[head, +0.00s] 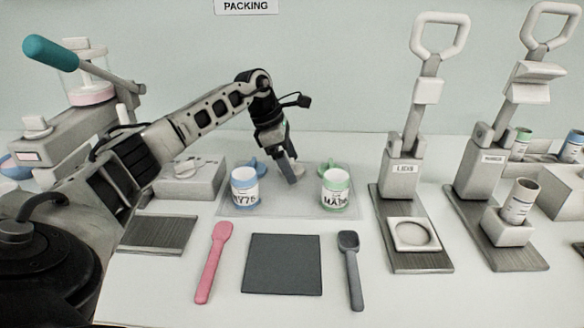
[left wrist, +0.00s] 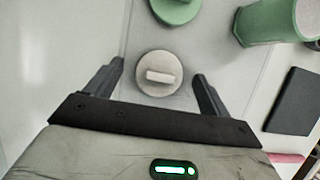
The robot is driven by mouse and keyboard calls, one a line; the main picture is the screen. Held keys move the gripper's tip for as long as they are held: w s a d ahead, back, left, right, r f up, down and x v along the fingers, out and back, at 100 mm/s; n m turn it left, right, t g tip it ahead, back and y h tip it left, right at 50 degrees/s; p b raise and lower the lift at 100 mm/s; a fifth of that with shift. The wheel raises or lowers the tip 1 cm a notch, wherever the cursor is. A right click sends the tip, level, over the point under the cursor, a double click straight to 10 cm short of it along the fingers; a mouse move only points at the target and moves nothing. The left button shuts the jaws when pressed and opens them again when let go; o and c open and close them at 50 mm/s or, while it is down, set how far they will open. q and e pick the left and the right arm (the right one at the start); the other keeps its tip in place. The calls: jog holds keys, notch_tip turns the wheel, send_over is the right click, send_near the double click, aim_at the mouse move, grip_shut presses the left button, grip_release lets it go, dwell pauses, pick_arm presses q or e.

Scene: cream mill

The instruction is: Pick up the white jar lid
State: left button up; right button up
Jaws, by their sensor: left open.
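The white jar lid (left wrist: 158,73) is a round disc with a raised bar grip on top, lying flat on the pale mat. My left gripper (left wrist: 157,76) is open above it, with one finger on each side of the lid and gaps showing. In the head view my left gripper (head: 288,172) points down between the blue and green jars, and its fingers hide most of the lid there. I cannot tell the height left above the lid. My right gripper is not in view.
The mat (head: 300,209) also holds a blue-labelled jar (head: 244,188), a green-labelled jar (head: 336,189), a blue lid (head: 258,165) and a green lid (left wrist: 175,8) near my fingers. In front lie a pink spatula (head: 212,262), a dark pad (head: 283,264) and a grey scoop (head: 351,268). Lever presses (head: 403,170) stand right.

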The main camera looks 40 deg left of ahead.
pick_arm(q)
jog(key=c, duration=1)
jog(key=shift+r, duration=0.15)
